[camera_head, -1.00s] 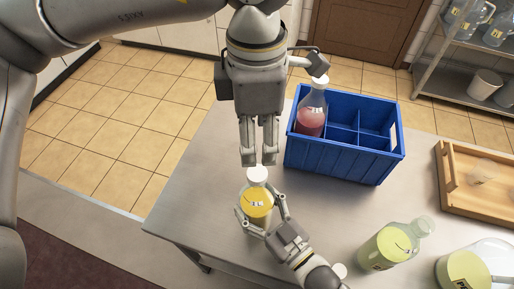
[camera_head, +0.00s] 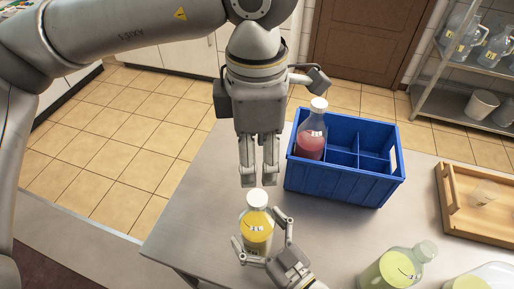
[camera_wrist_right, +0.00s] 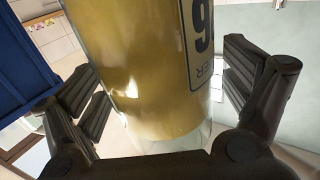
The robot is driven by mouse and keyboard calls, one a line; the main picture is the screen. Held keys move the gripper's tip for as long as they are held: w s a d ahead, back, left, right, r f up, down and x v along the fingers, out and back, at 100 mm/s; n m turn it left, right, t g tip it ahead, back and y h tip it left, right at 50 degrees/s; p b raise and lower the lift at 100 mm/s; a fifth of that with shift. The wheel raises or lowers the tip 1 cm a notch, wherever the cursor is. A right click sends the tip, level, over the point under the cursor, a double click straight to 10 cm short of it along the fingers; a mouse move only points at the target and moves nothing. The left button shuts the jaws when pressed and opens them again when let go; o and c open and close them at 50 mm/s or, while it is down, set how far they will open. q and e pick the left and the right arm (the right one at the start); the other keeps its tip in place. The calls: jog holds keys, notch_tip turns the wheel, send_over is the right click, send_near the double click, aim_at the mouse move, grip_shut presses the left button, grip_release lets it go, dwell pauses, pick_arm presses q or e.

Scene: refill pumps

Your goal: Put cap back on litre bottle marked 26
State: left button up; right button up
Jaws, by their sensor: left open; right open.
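A clear bottle of yellow liquid (camera_head: 258,235) stands upright on the steel table with a white cap (camera_head: 257,197) on its mouth; how firmly the cap sits is not clear. In the right wrist view the bottle (camera_wrist_right: 140,60) shows a label (camera_wrist_right: 203,40) with a 6, partly cut off. My left gripper (camera_head: 260,185) points down just above the cap, open and empty, its fingertips close to the cap. My right gripper (camera_head: 260,229) is low on the bottle, one finger on each side; in the wrist view its open fingers (camera_wrist_right: 168,92) stand around it with gaps.
A blue divided crate (camera_head: 345,183) stands behind to the right, holding a bottle of pink liquid (camera_head: 311,143) with a white cap. A wooden tray (camera_head: 478,224) with a clear cup is at right. Left table is bare.

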jog(key=v, duration=1.2)
dwell(0.4)
